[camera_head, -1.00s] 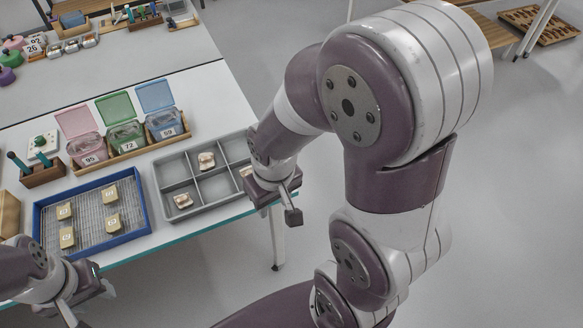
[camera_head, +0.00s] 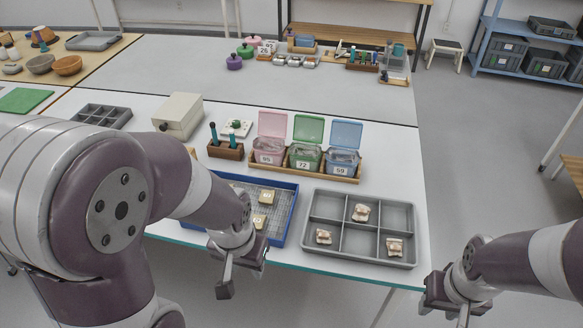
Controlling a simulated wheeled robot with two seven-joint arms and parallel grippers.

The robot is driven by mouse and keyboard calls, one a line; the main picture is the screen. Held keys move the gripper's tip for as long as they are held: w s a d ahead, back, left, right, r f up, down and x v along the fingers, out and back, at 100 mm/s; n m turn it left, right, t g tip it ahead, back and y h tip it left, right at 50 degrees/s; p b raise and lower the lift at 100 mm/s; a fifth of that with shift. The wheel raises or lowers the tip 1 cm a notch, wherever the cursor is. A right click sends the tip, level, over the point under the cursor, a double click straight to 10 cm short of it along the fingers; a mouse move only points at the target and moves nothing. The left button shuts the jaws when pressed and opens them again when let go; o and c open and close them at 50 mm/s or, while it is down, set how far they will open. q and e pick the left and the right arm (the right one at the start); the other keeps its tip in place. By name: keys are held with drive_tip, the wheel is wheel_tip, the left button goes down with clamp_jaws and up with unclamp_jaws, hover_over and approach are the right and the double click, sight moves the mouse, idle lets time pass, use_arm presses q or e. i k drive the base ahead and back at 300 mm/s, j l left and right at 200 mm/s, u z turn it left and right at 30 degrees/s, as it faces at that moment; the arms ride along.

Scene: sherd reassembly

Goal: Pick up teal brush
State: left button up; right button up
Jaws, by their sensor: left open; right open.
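A small brown wooden holder (camera_head: 226,151) stands on the white table with upright tools in it. Two slim teal handles stick up from it, a left teal brush (camera_head: 213,134) and a right teal brush (camera_head: 233,141); their lower ends are hidden in the holder. My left gripper (camera_head: 231,276) is open and empty, pointing down at the table's front edge, nearer to me than the holder and apart from it. My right gripper (camera_head: 455,310) is open and empty at the lower right, beyond the table's right corner.
A blue-rimmed tray (camera_head: 284,215) with tan tiles is partly behind my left arm. A grey compartment tray (camera_head: 408,235) holds pale sherds. Pink, green and blue lidded boxes stand in a wooden rack (camera_head: 316,175). A cream box (camera_head: 178,116) stands left of the holder.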

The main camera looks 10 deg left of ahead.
sight(213, 125)
drive_tip(key=j+z, duration=0.35)
drive_tip(key=i+j+z, duration=0.1)
drive_tip(key=j+z, duration=0.6)
drive_tip(key=j, duration=0.55)
drive_tip(key=k+j+z, duration=0.15)
drive_tip(key=j, duration=1)
drive_tip(key=k+z, duration=0.05)
